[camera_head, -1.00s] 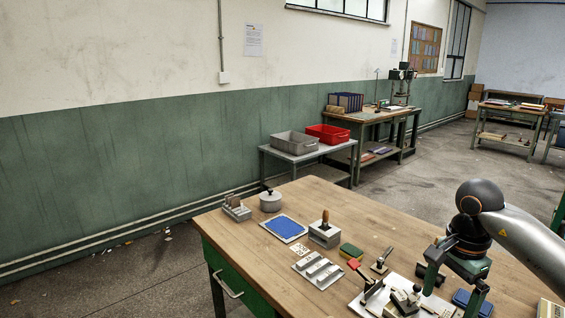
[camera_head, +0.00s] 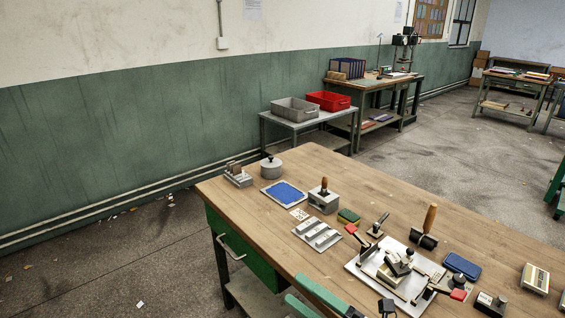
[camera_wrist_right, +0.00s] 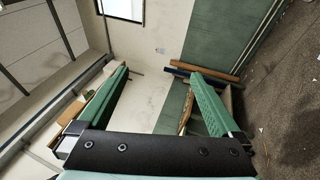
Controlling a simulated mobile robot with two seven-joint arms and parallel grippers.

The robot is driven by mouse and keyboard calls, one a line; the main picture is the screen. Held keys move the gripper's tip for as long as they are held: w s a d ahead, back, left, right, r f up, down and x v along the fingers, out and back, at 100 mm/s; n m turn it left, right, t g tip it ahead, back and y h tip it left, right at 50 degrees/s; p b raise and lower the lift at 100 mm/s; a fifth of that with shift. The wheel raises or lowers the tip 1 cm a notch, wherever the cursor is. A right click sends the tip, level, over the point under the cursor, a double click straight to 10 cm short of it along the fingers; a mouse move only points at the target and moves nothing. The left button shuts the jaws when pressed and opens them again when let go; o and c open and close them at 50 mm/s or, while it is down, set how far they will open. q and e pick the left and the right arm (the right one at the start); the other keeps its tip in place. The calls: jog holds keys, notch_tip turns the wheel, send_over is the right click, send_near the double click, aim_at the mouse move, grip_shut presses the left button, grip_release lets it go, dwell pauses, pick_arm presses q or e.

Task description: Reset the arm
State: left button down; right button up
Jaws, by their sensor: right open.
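My right gripper (camera_head: 295,287) shows at the bottom edge of the head view, only its green fingers, over the near edge of the wooden workbench (camera_head: 400,222). In the right wrist view my right gripper (camera_wrist_right: 159,74) is open, its two green fingers wide apart with nothing between them. It faces the wall and floor rather than the bench top. The rest of the right arm is out of the head view. My left gripper is not in view.
On the bench are a white fixture plate (camera_head: 362,262) with clamps, a blue pad (camera_head: 283,193), a grey block (camera_head: 322,201), a wooden-handled tool (camera_head: 428,228) and a blue box (camera_head: 461,266). A side table with a grey bin (camera_head: 295,110) and red bin (camera_head: 328,100) stands behind.

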jog(key=d+f+m+t+h, duration=0.4)
jog(key=d+f+m+h, duration=0.3)
jog(key=m, duration=0.6)
jog(key=s+d+f+m+g+h, duration=0.3)
jog(key=s+f+m+h, duration=0.1)
jog(key=s+f+m, duration=0.3)
jog(key=s+d+f+m+g+h+p, duration=0.1)
jog(key=s+d+f+m+g+h, duration=0.2)
jog(key=s+f+m, duration=0.4)
notch_tip(320, 180, down, 5)
jog(key=shift+s+f+m+h, duration=0.1)
jog(key=shift+s+m+h, duration=0.3)
jog(key=shift+s+h, duration=0.25)
jog(key=shift+w, duration=0.1)
